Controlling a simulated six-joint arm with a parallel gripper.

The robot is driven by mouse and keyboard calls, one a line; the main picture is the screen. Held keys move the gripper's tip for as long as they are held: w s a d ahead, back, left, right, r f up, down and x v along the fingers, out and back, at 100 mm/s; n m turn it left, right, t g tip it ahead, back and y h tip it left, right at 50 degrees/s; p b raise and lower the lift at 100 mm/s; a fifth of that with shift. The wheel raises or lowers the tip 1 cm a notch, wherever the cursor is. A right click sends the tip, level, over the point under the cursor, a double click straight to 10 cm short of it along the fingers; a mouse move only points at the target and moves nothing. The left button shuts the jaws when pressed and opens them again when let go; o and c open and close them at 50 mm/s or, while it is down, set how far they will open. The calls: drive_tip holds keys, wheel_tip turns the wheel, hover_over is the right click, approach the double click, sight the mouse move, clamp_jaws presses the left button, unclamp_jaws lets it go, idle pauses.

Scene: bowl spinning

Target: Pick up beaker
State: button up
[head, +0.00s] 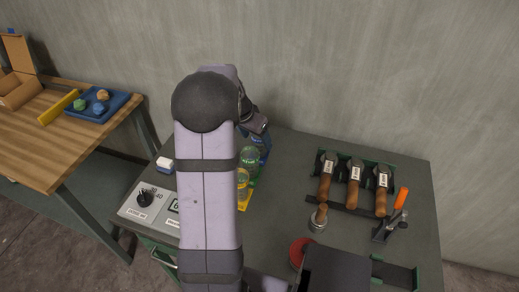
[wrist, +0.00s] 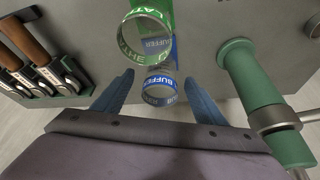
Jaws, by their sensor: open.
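Clear beakers with coloured labels stand on the dark bench. A blue-labelled beaker (wrist: 160,88) shows in the wrist view, and a green-labelled one (wrist: 148,24) is just beyond it. My gripper (wrist: 159,77) is open, with one blue finger on each side of the blue-labelled beaker; I cannot tell whether they touch it. In the head view the green beaker (head: 250,158) and the blue one (head: 263,146) are beside my arm, below my gripper (head: 262,128). A yellow beaker (head: 243,178) is partly hidden by my arm.
A green cylinder with a metal clamp (wrist: 252,85) stands to the right in the wrist view. A rack of wooden-handled tools (head: 354,182) is at the right of the bench. A control panel (head: 152,203) is at left. A wooden table (head: 50,145) stands apart, further left.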

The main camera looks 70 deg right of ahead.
sight(259, 145)
drive_tip(key=shift+p+x, duration=1)
drive_tip(key=shift+x, duration=2.35)
drive_tip(key=shift+w, duration=0.15)
drive_tip(key=shift+a, duration=0.1)
drive_tip(key=shift+c, duration=0.2)
drive_tip(key=c, duration=1.1)
drive_tip(key=shift+r, duration=0.2)
wheel_tip(259, 145, up, 18)
drive_tip(key=b, duration=0.1)
drive_tip(key=shift+b, duration=0.35)
